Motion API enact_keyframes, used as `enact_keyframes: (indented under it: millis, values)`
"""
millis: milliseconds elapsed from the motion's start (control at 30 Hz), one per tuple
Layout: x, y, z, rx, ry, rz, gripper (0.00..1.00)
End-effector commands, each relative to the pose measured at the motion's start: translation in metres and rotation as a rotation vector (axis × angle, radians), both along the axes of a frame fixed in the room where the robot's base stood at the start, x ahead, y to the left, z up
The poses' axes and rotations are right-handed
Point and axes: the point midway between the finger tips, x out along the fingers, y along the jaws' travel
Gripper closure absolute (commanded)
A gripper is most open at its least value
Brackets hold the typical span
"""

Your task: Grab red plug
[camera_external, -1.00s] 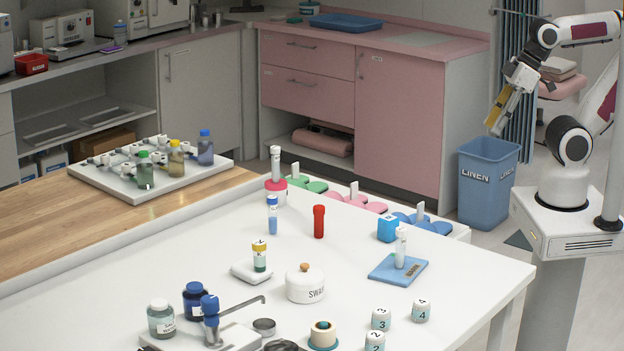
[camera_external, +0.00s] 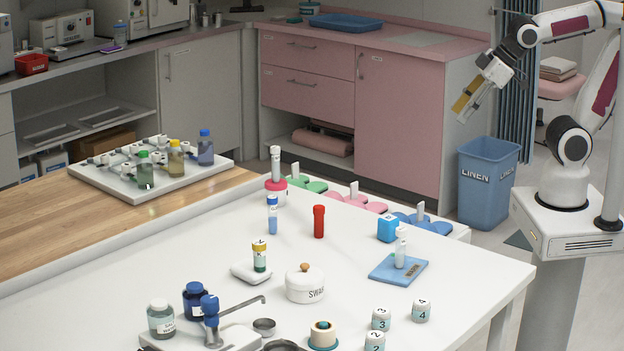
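The red plug (camera_external: 319,221) stands upright on the white table (camera_external: 460,283), near the middle of its far half. It looks like a small red cylinder with a slightly wider top. My gripper (camera_external: 463,108) is in the air at the upper right, in front of the pink cabinet and well away from the plug. It points down and to the left. The fingers are small and seen from the side, so I cannot tell whether they are open or shut.
A blue-capped vial (camera_external: 272,215) stands left of the plug. A blue cube (camera_external: 388,228) and a blue pad (camera_external: 385,271) bearing a white tube lie to its right. A lidded white jar (camera_external: 305,285) is nearer the front. Numbered pots (camera_external: 421,310) stand front right.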

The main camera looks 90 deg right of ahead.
Motion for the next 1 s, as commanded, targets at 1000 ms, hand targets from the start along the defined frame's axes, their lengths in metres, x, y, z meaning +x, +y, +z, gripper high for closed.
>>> enact_keyframes:
  millis: [1000]
  values:
    - [0.234,-0.062,-0.006,-0.217,-0.311,0.201,0.61]
